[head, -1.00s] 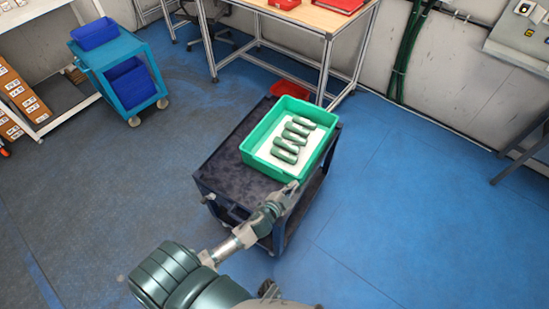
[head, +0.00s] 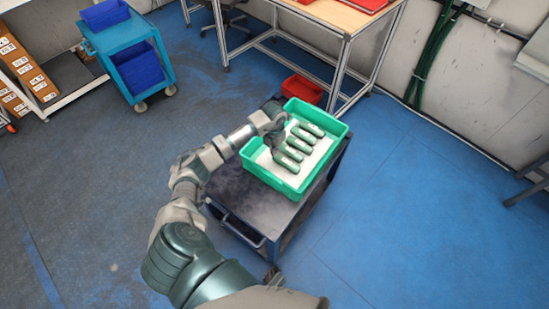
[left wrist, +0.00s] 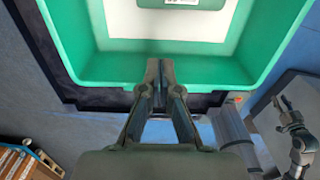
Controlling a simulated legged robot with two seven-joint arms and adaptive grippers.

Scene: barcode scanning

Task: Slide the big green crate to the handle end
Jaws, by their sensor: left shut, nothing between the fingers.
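The big green crate (head: 338,140) sits on the dark cart (head: 245,205), towards the end away from the cart's handle (head: 243,232). Several dark green cylinders (head: 298,145) lie in it on a white bottom. My left gripper (head: 276,122) is at the crate's far left rim, its fingers partly hidden in the head view. In the left wrist view the gripper (left wrist: 160,66) is shut and empty, its tips in front of the crate's green wall (left wrist: 92,70). I cannot tell whether they touch it. A small arm and gripper, apparently my right (left wrist: 284,108), shows there at the right.
A blue trolley with blue bins (head: 130,55) stands at the back left. The cart top near the handle is bare.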

